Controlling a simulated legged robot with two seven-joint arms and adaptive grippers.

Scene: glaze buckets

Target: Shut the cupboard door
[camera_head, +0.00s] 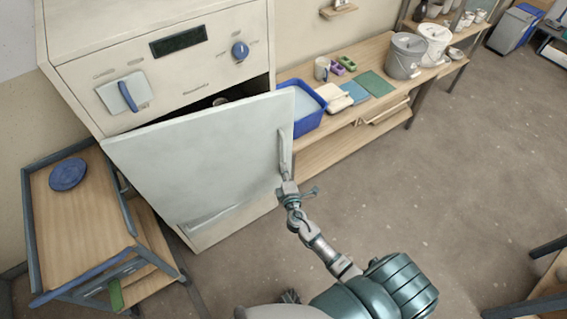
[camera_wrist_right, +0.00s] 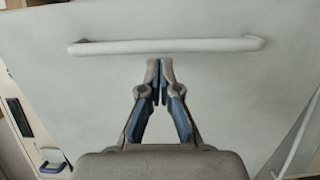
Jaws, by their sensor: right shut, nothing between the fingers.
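The cupboard door (camera_head: 205,158) is a pale grey-white panel on the front of a cream cabinet (camera_head: 165,75). It stands partly open, with a dark gap along its top edge. Its bar handle (camera_head: 284,152) is near the right edge, and the handle also spans the upper part of the right wrist view (camera_wrist_right: 165,46). My right gripper (camera_head: 287,186) is at the lower end of the handle in the head view. In the right wrist view its fingertips (camera_wrist_right: 160,62) are together just below the bar, with nothing between them. Whether they touch the door is unclear.
A wooden cart (camera_head: 90,220) with a blue plate (camera_head: 68,174) stands left of the door. A workbench (camera_head: 345,120) at right holds a blue bin (camera_head: 308,122), a grey bucket (camera_head: 403,58) and a white bucket (camera_head: 434,42).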

